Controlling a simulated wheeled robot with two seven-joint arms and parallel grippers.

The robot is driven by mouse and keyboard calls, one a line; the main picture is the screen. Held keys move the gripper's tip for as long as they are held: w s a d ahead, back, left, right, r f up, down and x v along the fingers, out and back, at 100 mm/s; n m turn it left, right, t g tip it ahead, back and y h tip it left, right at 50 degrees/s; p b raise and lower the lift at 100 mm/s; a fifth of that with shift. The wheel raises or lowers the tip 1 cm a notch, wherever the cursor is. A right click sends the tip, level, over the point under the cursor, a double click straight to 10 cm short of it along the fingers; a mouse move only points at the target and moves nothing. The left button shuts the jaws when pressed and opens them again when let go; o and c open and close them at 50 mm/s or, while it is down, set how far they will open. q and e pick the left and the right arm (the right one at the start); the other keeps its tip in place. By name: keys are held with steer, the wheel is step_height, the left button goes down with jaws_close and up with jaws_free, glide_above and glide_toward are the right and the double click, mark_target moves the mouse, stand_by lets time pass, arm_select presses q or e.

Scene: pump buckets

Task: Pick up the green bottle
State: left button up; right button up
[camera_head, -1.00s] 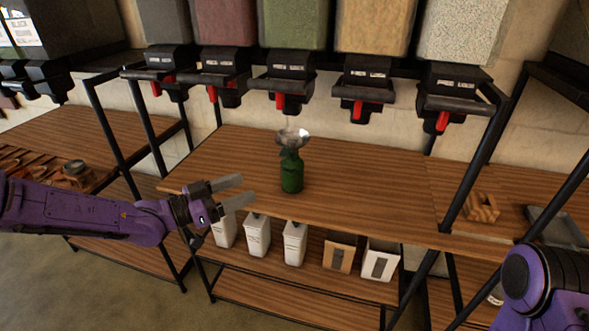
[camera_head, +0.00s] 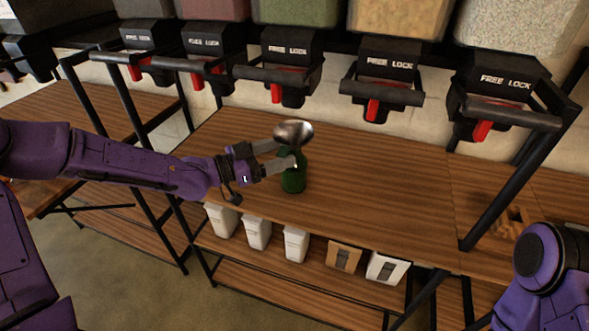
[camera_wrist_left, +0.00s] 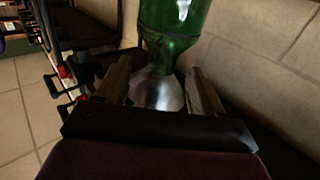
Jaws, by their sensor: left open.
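The green bottle (camera_head: 294,179) stands upright on the wooden shelf, with a silver funnel (camera_head: 293,131) in its mouth. My left gripper (camera_head: 284,153) is open at the neck of the bottle, just below the funnel's cone. Its fingers partly hide the bottle's upper part. In the left wrist view the bottle (camera_wrist_left: 175,28) appears upside down, and the funnel (camera_wrist_left: 157,92) shows between the two spread fingers of the left gripper (camera_wrist_left: 160,86). I cannot tell whether either finger touches the bottle. My right gripper is out of view; only part of the right arm shows at lower right.
Black dispensers (camera_head: 282,73) with red levers hang above the back of the shelf. White containers (camera_head: 258,233) and a brown one (camera_head: 344,256) stand on the level below. Black frame posts (camera_head: 500,187) border the shelf.

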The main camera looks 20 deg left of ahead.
arm_select(q)
steer(key=x, duration=0.4)
steer(key=shift+w+d+p, duration=0.2)
steer(key=shift+w+p, duration=0.1)
steer(key=shift+a, duration=0.1)
jaws_close()
steer(key=shift+r, duration=0.1)
